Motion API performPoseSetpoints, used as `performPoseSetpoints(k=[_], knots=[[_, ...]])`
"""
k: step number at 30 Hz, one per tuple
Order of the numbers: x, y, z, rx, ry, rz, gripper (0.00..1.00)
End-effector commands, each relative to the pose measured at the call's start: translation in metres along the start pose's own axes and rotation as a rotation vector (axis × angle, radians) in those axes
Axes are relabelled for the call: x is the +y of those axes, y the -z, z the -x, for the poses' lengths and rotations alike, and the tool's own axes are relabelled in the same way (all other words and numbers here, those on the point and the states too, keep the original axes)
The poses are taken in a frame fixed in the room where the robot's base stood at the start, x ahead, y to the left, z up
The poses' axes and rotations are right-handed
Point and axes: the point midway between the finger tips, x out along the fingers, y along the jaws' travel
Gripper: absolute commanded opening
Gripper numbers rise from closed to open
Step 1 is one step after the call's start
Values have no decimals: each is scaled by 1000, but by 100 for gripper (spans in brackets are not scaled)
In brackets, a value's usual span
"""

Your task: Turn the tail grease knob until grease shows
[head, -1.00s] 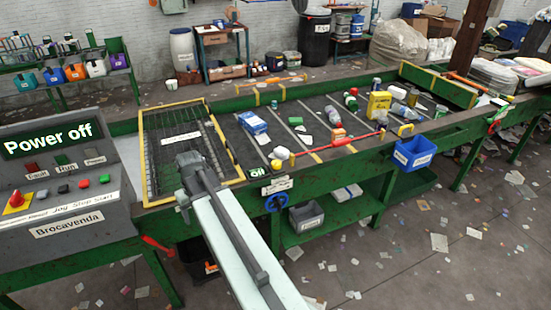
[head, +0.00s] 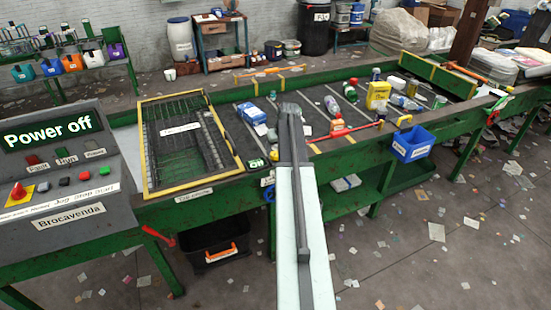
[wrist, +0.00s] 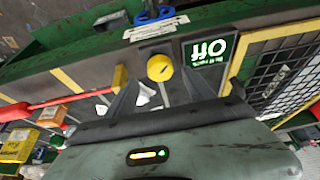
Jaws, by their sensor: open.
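My gripper (head: 291,108) reaches over the near edge of the belt in the head view. In the wrist view my gripper (wrist: 160,88) is open and empty, its two dark fingers spread. A round yellow knob (wrist: 159,68) with a dark slot shows just beyond and between the fingertips, apart from them as far as I can see. A blue handwheel (wrist: 152,14) is on the green frame behind a white label (wrist: 156,28). I cannot read that label, so I cannot tell which knob is for grease. No grease shows.
A lit "Off" sign (wrist: 208,50) is beside the yellow knob. The yellow-framed mesh guard (head: 183,128) lies left of my arm. A red bar (head: 345,131) and several items on the belt are to the right. The console (head: 62,165) reads "Power off". A blue bin (head: 412,144) hangs from the frame.

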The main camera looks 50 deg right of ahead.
Motion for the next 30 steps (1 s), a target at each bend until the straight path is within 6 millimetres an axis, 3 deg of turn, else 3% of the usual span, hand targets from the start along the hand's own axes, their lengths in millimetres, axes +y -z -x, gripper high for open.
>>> performPoseSetpoints(k=[1,4,14,18,21,30], knots=[[0,-2,-19,0,0,0,62],[0,-2,-34,0,0,1,62],[-1,0,-36,0,0,1,62],[-1,0,-36,0,1,1,23],[-2,0,-36,0,1,2,0],[-3,0,-36,0,-17,-42,0]])
